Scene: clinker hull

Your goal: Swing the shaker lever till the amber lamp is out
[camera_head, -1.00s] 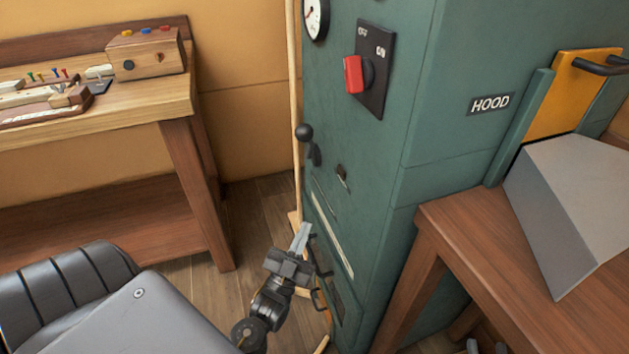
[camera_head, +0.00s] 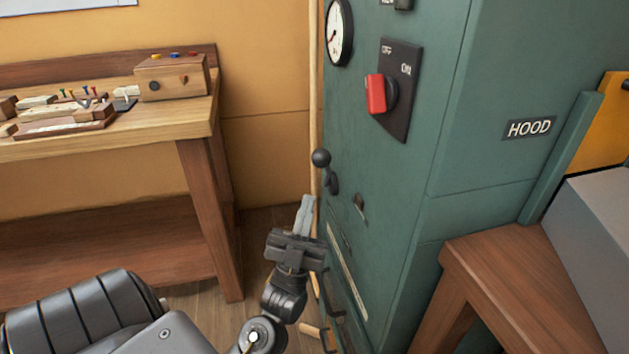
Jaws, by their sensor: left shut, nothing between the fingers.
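A black ball-knobbed lever (camera_head: 321,158), likely the shaker lever, sticks out from the edge of the green cabinet (camera_head: 465,120). My left gripper (camera_head: 307,203) is shut and empty. Its fingers point up, just below the lever knob in the picture, with a visible gap between them. I see no lit amber lamp. A small dark fitting (camera_head: 360,207) sits on the cabinet right of the lever; I cannot tell what it is. My right gripper is out of view.
A red OFF/ON switch (camera_head: 377,94) and a gauge (camera_head: 339,32) are on the cabinet above. A wooden bench (camera_head: 150,118) with a box stands at left. A wooden table (camera_head: 510,270) stands at right. Open floor lies between bench and cabinet.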

